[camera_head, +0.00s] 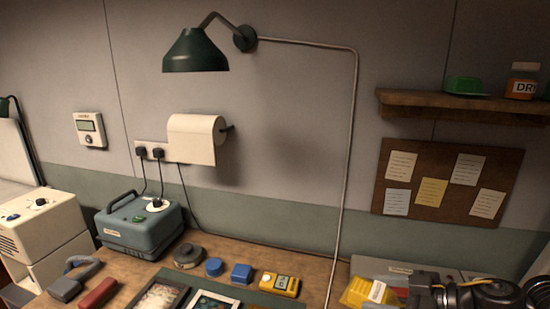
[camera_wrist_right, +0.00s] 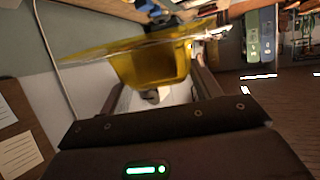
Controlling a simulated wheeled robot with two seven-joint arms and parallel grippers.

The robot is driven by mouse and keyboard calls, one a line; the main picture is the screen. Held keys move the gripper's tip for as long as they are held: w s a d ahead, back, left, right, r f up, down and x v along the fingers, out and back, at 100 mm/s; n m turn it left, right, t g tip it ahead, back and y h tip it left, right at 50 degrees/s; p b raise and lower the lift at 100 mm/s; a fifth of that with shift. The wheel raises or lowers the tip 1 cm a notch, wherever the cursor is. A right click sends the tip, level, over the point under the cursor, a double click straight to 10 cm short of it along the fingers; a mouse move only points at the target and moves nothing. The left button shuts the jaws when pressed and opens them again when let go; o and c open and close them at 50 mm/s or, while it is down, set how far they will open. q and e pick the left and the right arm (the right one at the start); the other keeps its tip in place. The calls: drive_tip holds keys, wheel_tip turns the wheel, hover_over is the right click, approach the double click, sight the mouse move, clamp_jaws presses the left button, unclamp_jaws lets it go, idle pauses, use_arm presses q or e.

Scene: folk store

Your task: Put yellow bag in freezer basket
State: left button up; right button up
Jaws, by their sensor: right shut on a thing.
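The yellow bag (camera_head: 358,291) with a white label is at the lower right of the head view. My right gripper (camera_head: 398,291) comes in from the right edge and is shut on it. In the right wrist view the yellow bag (camera_wrist_right: 150,66) fills the space between the fingers of my right gripper (camera_wrist_right: 158,88). I cannot make out a freezer basket in either view. My left gripper is not in view.
A wooden bench (camera_head: 318,268) runs along the wall, with a blue-grey device (camera_head: 143,234), a yellow meter (camera_head: 279,284) and several small items on it. A grey labelled box (camera_head: 376,266) is behind the bag. A shelf (camera_head: 455,104) and a pinboard (camera_head: 440,209) hang at right.

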drive_tip(key=s+f, duration=0.3)
drive_tip(key=f, duration=0.3)
drive_tip(key=shift+d+f, duration=0.15)
drive_tip(key=shift+f, duration=0.05)
idle(0.4)
